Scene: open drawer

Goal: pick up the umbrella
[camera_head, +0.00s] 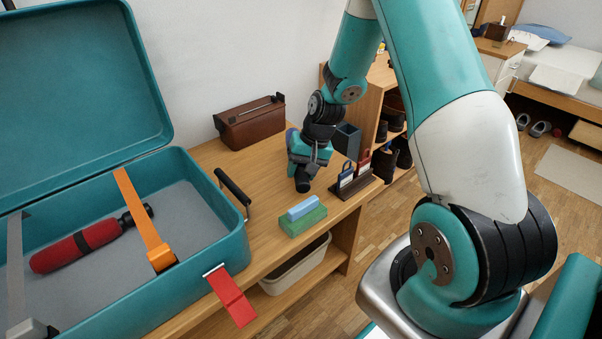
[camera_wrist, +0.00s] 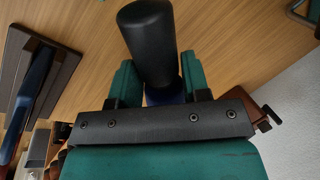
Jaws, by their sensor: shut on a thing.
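My gripper (camera_head: 308,158) is over the wooden table top. In the wrist view, my gripper (camera_wrist: 158,88) is shut on a folded blue umbrella, whose thick black handle (camera_wrist: 147,42) sticks out beyond the fingers. A strip of its blue part shows between the fingers. In the head view the black handle (camera_head: 303,184) shows below the gripper and a bit of blue behind it; the rest is hidden. I cannot tell whether it touches the table. A red rolled thing with a black end (camera_head: 78,247), much like another folded umbrella, lies in the open teal case.
The teal case (camera_head: 215,185) has an orange strap (camera_head: 143,220) and a red latch (camera_head: 231,296). Near my gripper are a brown bag (camera_head: 250,124), a dark rack with tags (camera_head: 352,182) and a green block with a blue top (camera_head: 303,217). Bare table lies left of my gripper.

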